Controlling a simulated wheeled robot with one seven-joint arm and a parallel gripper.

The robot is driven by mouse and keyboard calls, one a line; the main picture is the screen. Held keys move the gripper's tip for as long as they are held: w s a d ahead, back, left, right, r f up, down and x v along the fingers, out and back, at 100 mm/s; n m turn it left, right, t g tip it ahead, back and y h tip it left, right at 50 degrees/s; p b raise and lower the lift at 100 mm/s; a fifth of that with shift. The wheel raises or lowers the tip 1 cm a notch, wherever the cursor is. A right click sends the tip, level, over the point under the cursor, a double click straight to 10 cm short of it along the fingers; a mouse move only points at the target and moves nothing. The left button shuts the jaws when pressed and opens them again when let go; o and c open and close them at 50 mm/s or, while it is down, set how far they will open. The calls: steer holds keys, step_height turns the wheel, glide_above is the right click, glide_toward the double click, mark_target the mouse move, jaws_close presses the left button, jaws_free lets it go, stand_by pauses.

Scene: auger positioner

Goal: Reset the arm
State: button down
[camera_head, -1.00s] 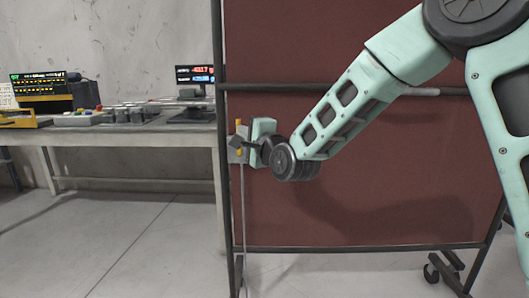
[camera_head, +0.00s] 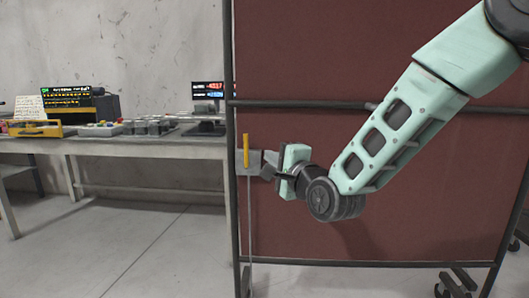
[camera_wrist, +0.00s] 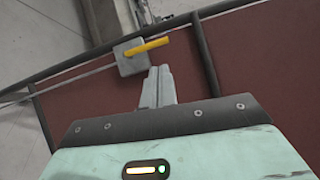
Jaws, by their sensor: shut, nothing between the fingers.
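My arm reaches in from the upper right in the head view. My gripper (camera_head: 268,168) is shut and empty, just to the right of a small grey box with a yellow lever. The yellow lever (camera_head: 246,152) stands upright on the grey box (camera_head: 255,161), which is at the left post of a dark red panel (camera_head: 300,80). In the wrist view my shut fingertips (camera_wrist: 160,71) are apart from the grey box (camera_wrist: 129,66) and its yellow lever (camera_wrist: 148,46), which lie just beyond them to the upper left.
The panel's dark metal frame (camera_head: 350,263) stands close behind my arm. A workbench (camera_head: 120,148) at the left carries a yellow-trimmed device, a monitor (camera_head: 207,91) and several small units. The floor before the bench is clear.

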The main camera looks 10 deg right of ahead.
steer(key=s+a+f+n+g, duration=0.45)
steer(key=s+f+n, duration=0.2)
steer(key=s, duration=0.25)
steer(key=s+a+f+n+g, duration=0.3)
steer(key=s+f+n+g, duration=0.3)
steer(key=s, duration=0.3)
steer(key=s+d+f+n+g+h, duration=0.1)
steer(key=s+d+n+g+h, duration=0.2)
steer(key=s+n, duration=0.45)
steer(key=s+d+f+n+g+h, duration=0.1)
steer(key=s+d+n+g+h, duration=0.2)
steer(key=s, duration=0.8)
step_height(320, 180, up, 27)
steer(key=g+y+p, duration=0.1)
steer(key=p, duration=2.6)
steer(key=shift+a+r+p, duration=0.15)
steer(key=shift+a+p, duration=0.05)
steer(key=shift+p, duration=0.2)
